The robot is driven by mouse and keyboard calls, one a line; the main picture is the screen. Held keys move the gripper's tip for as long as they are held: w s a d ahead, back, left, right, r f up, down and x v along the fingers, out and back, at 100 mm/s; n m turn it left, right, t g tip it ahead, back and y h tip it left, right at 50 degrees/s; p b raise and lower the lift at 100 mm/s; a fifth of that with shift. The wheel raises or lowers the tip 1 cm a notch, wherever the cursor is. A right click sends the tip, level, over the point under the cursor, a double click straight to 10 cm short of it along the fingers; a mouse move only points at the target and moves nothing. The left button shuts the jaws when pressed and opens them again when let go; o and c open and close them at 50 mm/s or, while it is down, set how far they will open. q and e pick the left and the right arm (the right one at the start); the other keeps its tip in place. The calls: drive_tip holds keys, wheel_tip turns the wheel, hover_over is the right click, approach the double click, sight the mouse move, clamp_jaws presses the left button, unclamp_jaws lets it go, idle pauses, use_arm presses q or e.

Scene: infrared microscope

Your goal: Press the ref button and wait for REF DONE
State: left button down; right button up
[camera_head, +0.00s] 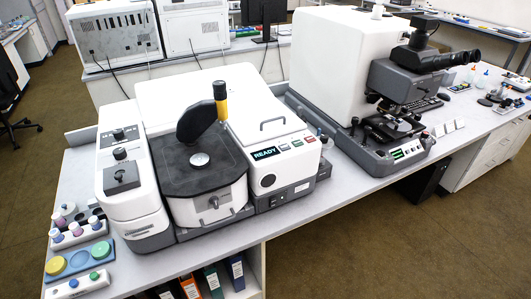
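The white and dark grey instrument (160,87) stands on the bench at the centre left. A row of small buttons (297,143) sits just right of the display on the front panel. The button labels are too small to read, so I cannot tell which is the ref button. Neither of my grippers shows in the head view, and nothing touches the panel.
A large white microscope (330,60) with black eyepieces stands right of the instrument. Racks of vials and coloured pots (75,258) lie at the bench's left end. A black-and-yellow knob (220,100) rises above the dark stage. The space before the panel is clear.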

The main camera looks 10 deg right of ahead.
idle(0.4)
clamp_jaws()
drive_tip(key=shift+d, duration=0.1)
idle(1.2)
